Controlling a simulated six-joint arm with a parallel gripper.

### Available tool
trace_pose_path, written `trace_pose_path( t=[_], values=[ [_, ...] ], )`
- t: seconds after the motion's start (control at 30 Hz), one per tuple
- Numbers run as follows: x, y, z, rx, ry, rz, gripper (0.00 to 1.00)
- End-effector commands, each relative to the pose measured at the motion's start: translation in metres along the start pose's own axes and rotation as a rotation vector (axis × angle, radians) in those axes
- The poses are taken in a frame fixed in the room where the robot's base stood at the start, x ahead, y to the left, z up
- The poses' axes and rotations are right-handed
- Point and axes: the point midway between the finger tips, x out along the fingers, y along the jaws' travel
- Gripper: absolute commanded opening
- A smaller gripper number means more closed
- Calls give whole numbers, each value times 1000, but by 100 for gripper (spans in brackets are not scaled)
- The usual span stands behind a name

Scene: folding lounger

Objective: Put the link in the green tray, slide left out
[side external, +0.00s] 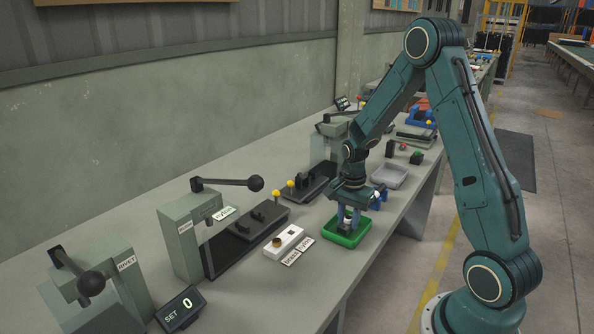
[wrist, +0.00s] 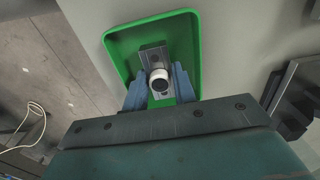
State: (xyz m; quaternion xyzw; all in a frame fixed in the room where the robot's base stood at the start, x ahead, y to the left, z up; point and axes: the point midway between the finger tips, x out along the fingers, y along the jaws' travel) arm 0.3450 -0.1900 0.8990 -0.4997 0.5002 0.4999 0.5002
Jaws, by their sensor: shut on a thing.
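The green tray (side external: 352,237) sits on the bench under my gripper. It also shows in the wrist view (wrist: 189,23), with its flat floor and raised rim. My gripper (side external: 348,218) points down over the tray, its blue fingers (wrist: 161,88) shut on the link (wrist: 154,57). The link is a grey metal bar with a white-rimmed round piece with a dark centre at its near end. In the wrist view the link lies within the tray's outline. I cannot tell whether it touches the tray floor. In the side view the fingers mostly hide it.
A white block with a brass-coloured round part (side external: 284,240) and labels lie left of the tray. A grey tray (side external: 389,176) is farther along. The bench edge is close on the right.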

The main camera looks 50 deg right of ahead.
Motion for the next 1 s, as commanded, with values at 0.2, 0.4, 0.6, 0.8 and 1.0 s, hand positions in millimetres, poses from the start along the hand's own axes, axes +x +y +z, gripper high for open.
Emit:
trace_pose_path(
  t=[0.2,0.4,0.6,0.8,1.0],
  values=[
    [0,0,0,0,0,0,3],
    [2,0,0,0,0,0,3],
    [6,0,0,0,0,0,3],
    [8,0,0,0,0,0,3],
    [11,0,0,0,0,1,3]
  ],
)
